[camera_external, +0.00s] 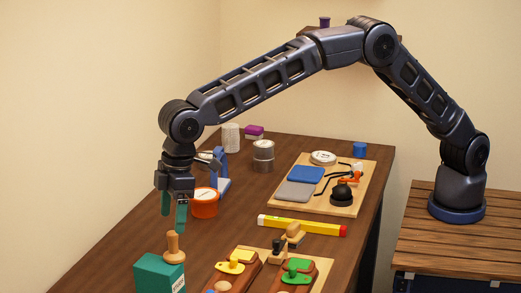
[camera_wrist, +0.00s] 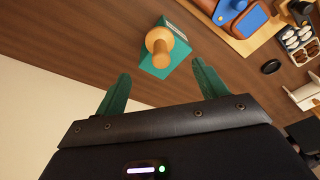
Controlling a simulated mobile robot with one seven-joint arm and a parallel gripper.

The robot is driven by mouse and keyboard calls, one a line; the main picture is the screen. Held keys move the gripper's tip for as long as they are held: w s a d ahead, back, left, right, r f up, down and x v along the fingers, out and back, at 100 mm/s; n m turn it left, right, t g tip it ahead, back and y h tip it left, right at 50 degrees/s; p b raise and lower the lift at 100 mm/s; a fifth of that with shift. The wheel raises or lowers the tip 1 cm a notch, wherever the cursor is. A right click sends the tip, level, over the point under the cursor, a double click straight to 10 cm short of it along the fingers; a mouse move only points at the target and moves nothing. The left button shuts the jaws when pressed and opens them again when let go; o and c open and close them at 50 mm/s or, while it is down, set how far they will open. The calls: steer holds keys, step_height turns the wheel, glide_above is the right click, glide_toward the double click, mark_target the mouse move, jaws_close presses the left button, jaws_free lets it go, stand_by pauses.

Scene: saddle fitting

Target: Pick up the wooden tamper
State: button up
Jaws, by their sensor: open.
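The wooden tamper (camera_external: 174,249) is light brown with a knobbed handle and stands upright on top of a teal box (camera_external: 157,274) at the front of the table. In the wrist view the tamper (camera_wrist: 159,41) shows end-on, ahead of and between my fingers, with the teal box (camera_wrist: 158,66) around its base. My gripper (camera_external: 173,218) has green fingers pointing down, just above the tamper in the external view. In the wrist view my gripper (camera_wrist: 160,80) is open, its fingers wide apart with nothing between them. The tamper appears apart from both fingers.
An orange tub (camera_external: 205,208) and a blue stand (camera_external: 221,185) are close behind my gripper. A board (camera_external: 322,276) with colourful pieces lies to the right of the teal box. A yellow level (camera_external: 300,225) lies farther back. The table left of the box is clear.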

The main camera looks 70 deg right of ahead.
mark_target(171, 252)
steer(key=f, duration=0.8)
steer(key=shift+w+a+f, duration=0.25)
steer(key=shift+a, duration=0.15)
steer(key=c, duration=1.3)
step_height(171, 252, up, 20)
step_height(171, 252, down, 20)
steer(key=shift+r, duration=0.15)
